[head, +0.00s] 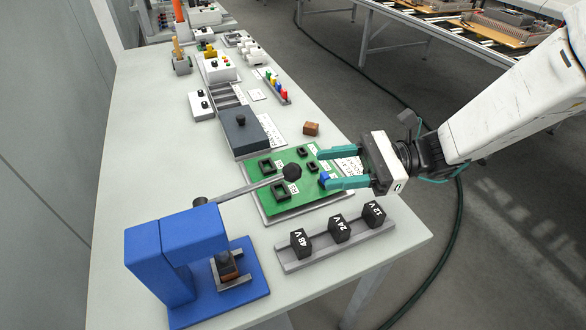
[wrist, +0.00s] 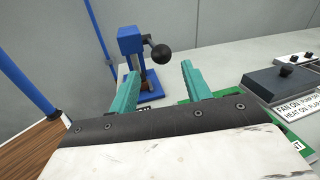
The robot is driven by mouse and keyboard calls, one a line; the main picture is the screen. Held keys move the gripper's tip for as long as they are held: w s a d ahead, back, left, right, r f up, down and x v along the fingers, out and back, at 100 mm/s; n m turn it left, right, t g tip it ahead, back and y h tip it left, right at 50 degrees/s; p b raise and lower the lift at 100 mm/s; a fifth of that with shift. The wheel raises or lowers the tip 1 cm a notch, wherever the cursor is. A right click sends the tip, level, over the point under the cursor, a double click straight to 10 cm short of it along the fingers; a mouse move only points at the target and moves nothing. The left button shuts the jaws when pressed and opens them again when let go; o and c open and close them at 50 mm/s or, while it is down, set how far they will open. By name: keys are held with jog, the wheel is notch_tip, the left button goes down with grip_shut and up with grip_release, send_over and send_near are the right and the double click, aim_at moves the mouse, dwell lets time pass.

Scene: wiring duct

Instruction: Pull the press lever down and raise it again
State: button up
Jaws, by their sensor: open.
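The blue press (head: 176,245) stands at the near left end of the table, with a small brown and dark block (head: 228,268) under its head. Its grey lever (head: 245,188) sticks out from the press head to a black ball knob (head: 292,172), over the green board. My gripper (head: 324,169) is open and empty, just right of the knob, fingers pointing at it. In the wrist view the knob (wrist: 160,53) shows beyond and between the two teal fingers (wrist: 158,78), apart from both. The press (wrist: 131,45) stands behind it.
The green board (head: 300,196) with black sockets and a small blue piece (head: 325,178) lies below my gripper. A rail with black voltage blocks (head: 339,228) lies in front. A dark-lidded grey box (head: 246,132) and a brown block (head: 311,128) lie behind.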

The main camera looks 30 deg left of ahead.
aim_at(292, 170)
jog(key=s+a+m, duration=0.1)
jog(key=a, duration=0.1)
jog(key=s+a+m, duration=0.1)
jog(key=s+a, duration=0.2)
jog(key=a, duration=0.1)
jog(key=shift+s+a+r+m, duration=0.1)
jog(key=shift+s+a+m, duration=0.05)
jog(key=shift+s+m, duration=0.25)
grip_shut()
